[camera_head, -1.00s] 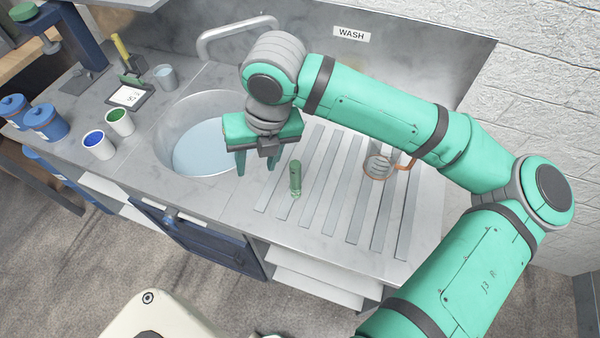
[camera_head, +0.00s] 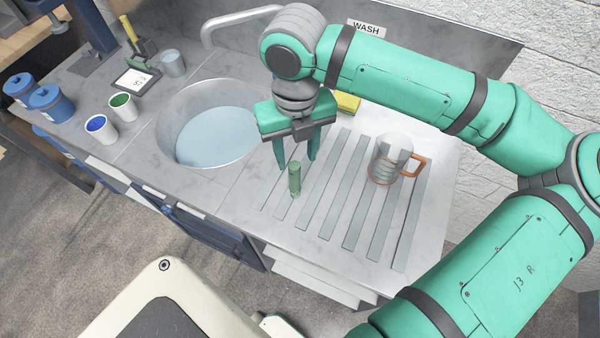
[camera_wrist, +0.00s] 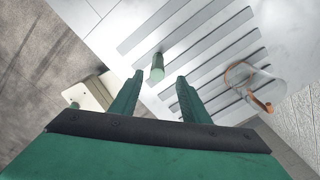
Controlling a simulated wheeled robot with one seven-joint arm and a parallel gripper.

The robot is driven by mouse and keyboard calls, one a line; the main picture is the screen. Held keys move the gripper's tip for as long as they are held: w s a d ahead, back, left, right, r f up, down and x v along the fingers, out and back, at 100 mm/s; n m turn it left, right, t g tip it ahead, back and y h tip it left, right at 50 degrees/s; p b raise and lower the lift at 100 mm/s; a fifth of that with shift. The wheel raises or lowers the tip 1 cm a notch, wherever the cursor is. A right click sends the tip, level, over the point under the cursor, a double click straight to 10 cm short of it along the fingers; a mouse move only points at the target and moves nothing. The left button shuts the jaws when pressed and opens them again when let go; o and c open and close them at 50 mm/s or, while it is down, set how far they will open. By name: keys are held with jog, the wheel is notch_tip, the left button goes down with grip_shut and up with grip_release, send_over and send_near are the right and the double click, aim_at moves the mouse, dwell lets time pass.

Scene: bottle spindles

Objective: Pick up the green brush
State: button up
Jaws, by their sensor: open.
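A slim green cylinder (camera_head: 294,180), likely the green brush, stands upright on the ribbed drainboard right of the sink. No bristles can be made out on it. My gripper (camera_head: 297,163) points down beside it, fingers apart and empty. In the head view the fingertips are just behind and above the cylinder. In the wrist view my gripper (camera_wrist: 160,76) shows the green cylinder (camera_wrist: 157,70) beyond the gap between the fingertips, with no contact visible. A yellow-handled item with green parts (camera_head: 130,32) stands behind the sink's left side; I cannot tell what it is.
A glass mug with a copper handle (camera_head: 390,160) stands right of the cylinder. A yellow block (camera_head: 347,103) lies behind my gripper. The round sink (camera_head: 215,138) is to the left, with green (camera_head: 123,106) and blue (camera_head: 100,129) cups beyond. The drainboard's front is clear.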

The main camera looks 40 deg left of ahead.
aim_at(296, 165)
notch_tip(296, 165, down, 6)
jog(key=shift+r, duration=0.25)
jog(key=shift+s+a+f, duration=0.1)
jog(key=shift+a+f, duration=0.05)
jog(key=shift+f, duration=1.15)
jog(key=shift+a+f, duration=0.15)
jog(key=shift+f, duration=1.15)
grip_shut()
